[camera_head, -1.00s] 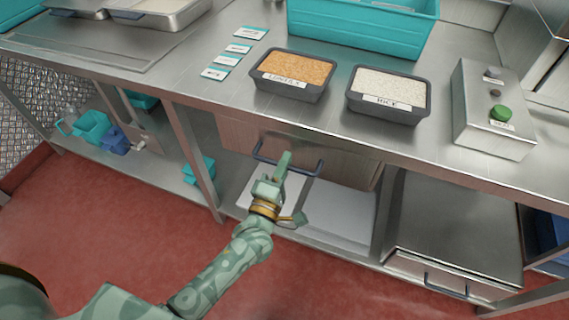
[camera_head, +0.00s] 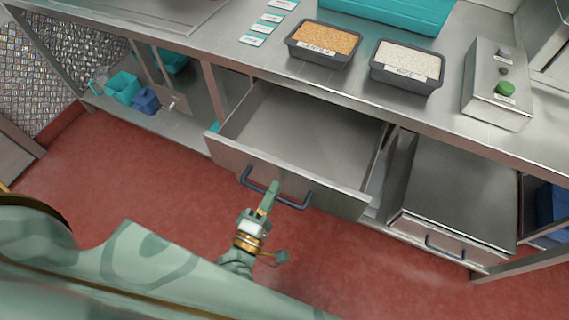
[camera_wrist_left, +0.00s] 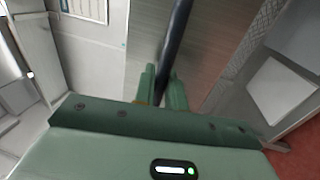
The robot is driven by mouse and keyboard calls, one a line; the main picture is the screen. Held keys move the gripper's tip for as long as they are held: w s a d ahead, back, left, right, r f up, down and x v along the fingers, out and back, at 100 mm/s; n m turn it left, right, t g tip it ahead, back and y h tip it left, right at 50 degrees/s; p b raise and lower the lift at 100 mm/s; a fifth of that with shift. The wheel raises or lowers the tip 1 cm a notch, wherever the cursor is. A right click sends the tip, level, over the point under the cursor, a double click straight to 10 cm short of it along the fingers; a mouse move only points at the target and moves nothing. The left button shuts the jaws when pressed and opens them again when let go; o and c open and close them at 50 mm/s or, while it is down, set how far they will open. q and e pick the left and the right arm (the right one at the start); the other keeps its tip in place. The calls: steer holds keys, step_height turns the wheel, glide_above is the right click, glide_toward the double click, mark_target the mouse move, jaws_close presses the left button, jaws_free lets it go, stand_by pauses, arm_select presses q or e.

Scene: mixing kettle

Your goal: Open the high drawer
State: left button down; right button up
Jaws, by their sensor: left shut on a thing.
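The high drawer (camera_head: 300,130) under the steel worktop is pulled well out, and its empty grey inside shows in the head view. Its front (camera_head: 226,155) carries a dark bar handle (camera_head: 295,204). My left gripper (camera_head: 270,192) is at the middle of this handle, shut on it. In the left wrist view the dark handle bar (camera_wrist_left: 177,38) runs between the two green fingers of my left gripper (camera_wrist_left: 163,85). My right gripper is not in view.
A tub of orange lentils (camera_head: 325,40), a tub of rice (camera_head: 407,62) and a control box with a green button (camera_head: 497,85) stand on the worktop. Red floor (camera_head: 105,180) lies clear in front.

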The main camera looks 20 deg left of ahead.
arm_select(q)
steer(key=s, duration=0.8)
steer(key=shift+s+a+p, duration=0.15)
steer(key=shift+s+p, duration=0.05)
steer(key=shift+p, duration=0.25)
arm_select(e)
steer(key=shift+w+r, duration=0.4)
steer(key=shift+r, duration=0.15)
arm_select(q)
steer(key=c, duration=1.5)
jaws_free()
steer(key=shift+w, duration=0.1)
steer(key=shift+c, duration=0.2)
